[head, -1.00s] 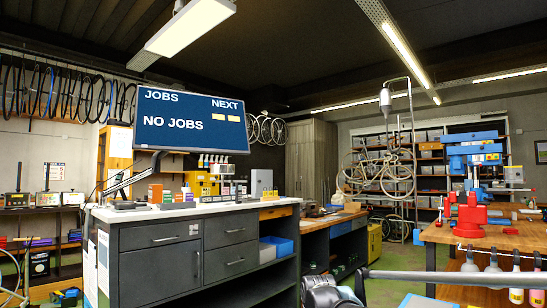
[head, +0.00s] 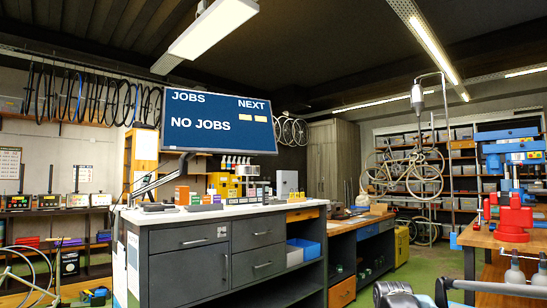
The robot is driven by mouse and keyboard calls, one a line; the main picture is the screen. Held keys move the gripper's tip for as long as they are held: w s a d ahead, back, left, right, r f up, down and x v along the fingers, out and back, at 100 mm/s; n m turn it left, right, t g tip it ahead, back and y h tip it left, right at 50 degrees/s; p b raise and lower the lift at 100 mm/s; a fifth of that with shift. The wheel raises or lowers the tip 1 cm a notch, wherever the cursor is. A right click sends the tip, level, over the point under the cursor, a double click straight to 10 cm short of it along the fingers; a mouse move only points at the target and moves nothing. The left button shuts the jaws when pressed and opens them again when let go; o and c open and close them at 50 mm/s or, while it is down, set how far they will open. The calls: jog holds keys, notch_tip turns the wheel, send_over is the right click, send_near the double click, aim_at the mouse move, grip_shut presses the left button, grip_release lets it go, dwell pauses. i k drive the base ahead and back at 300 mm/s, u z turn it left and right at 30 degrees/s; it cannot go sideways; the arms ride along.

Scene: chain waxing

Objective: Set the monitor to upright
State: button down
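The monitor (head: 218,136) is a wide dark blue screen reading "JOBS", "NEXT" and "NO JOBS", with two small yellow blocks. It hangs above the white-topped counter at the left of centre. It is wider than tall, and its top edge slopes down to the right in the picture. Its exact forward or backward tilt is hard to tell. A jointed metal support arm (head: 150,185) rises from the counter to behind its lower left corner. Dark parts of my arm show at the bottom edge, right of centre, well apart from the monitor. My gripper's fingers are not visible.
The grey drawer counter (head: 190,235) carries small boxes, bottles and a yellow case (head: 222,184) below the monitor. A wooden workbench (head: 470,240) with a red vise (head: 511,216) stands at the right. Green floor (head: 425,265) is open between them.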

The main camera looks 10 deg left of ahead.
aim_at(193, 121)
jog(key=i, duration=0.95)
jog(key=u, duration=0.05)
